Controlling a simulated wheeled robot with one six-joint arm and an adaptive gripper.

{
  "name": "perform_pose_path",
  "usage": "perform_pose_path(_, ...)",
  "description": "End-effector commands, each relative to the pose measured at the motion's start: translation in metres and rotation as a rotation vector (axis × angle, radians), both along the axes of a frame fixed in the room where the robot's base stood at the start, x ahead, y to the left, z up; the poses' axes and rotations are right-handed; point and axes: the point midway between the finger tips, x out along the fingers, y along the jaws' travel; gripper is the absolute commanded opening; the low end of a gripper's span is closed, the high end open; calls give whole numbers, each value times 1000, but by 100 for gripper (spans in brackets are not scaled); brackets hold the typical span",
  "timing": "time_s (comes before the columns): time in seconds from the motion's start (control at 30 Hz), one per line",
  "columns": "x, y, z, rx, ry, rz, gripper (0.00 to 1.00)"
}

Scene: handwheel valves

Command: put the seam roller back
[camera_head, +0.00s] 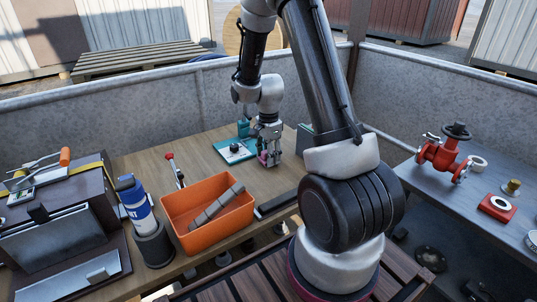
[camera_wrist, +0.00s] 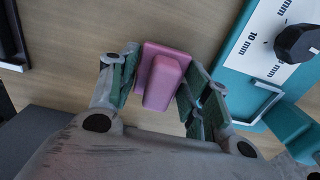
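My gripper (camera_wrist: 160,85) points down at the wooden table, with its two fingers apart on either side of a pink block (camera_wrist: 166,78). The block has a flat base and a raised narrower part. Small gaps seem to show beside the raised part, so the fingers look open around it. In the head view my gripper (camera_head: 269,154) is low over the table, and the pink block (camera_head: 263,158) shows partly behind the fingers. I cannot make out for sure which thing is the seam roller; an orange-handled metal tool (camera_head: 64,157) lies at the far left.
A teal stand (camera_head: 237,151) with a white plate and black knob is close beside my gripper. An orange bin (camera_head: 208,218) holds a grey bar. A red valve (camera_head: 440,158) is on the right table.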

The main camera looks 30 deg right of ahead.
Motion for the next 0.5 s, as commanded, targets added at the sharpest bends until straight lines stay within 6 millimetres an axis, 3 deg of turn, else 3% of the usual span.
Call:
perform_pose_path(0.37,0,0,1,0,0,0,64)
perform_pose_path(0.5,1,0,14,-1,-3,0,64)
